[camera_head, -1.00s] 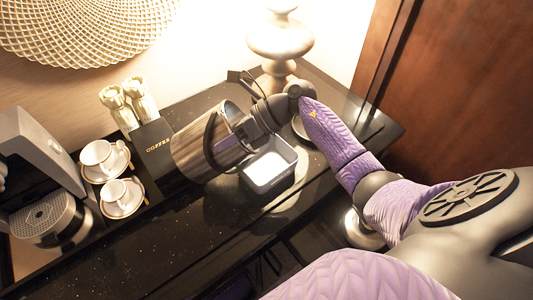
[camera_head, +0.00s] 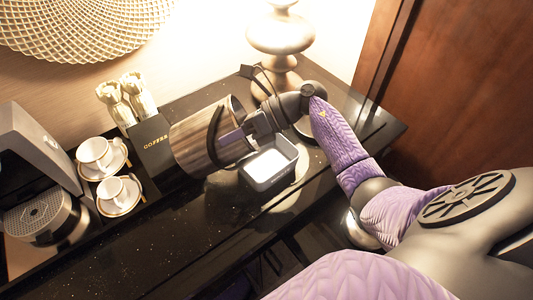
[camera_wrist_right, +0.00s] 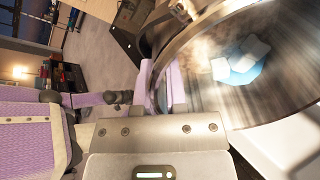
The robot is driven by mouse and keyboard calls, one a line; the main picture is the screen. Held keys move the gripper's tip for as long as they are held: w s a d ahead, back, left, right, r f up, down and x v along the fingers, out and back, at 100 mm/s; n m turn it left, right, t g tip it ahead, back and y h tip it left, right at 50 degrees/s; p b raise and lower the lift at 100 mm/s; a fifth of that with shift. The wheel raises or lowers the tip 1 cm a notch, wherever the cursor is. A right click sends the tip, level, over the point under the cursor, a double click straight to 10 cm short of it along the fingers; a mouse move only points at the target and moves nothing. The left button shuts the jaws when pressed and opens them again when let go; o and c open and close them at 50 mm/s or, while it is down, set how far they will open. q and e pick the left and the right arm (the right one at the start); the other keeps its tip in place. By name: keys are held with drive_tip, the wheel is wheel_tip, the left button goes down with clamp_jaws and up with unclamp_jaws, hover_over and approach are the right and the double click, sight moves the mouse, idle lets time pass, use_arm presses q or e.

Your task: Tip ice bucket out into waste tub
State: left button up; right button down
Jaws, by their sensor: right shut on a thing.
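The ice bucket (camera_head: 193,145), a brushed-metal cylinder with a dark curved handle, is tilted with its mouth toward the right. My right gripper (camera_head: 232,137) is shut on it at the mouth side. In the right wrist view the bucket (camera_wrist_right: 290,95) fills the right side, and white and bluish ice cubes (camera_wrist_right: 238,62) lie inside it. The waste tub (camera_head: 268,181), a grey rectangular container with a bright white interior, stands on the counter just right of the bucket. Part of its far side is hidden by my arm. My left gripper is not in view.
A black box marked coffee (camera_head: 152,140) stands close to the left of the bucket. Two cups on saucers (camera_head: 118,194) and a coffee machine (camera_head: 35,165) are further left. A lamp (camera_head: 280,35) stands behind my right arm. The front of the dark counter (camera_head: 185,230) is clear.

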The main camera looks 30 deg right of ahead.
drive_tip(key=shift+s+d+f+y+b, duration=0.15)
drive_tip(key=shift+d+y+b, duration=0.15)
drive_tip(key=shift+y+b, duration=0.25)
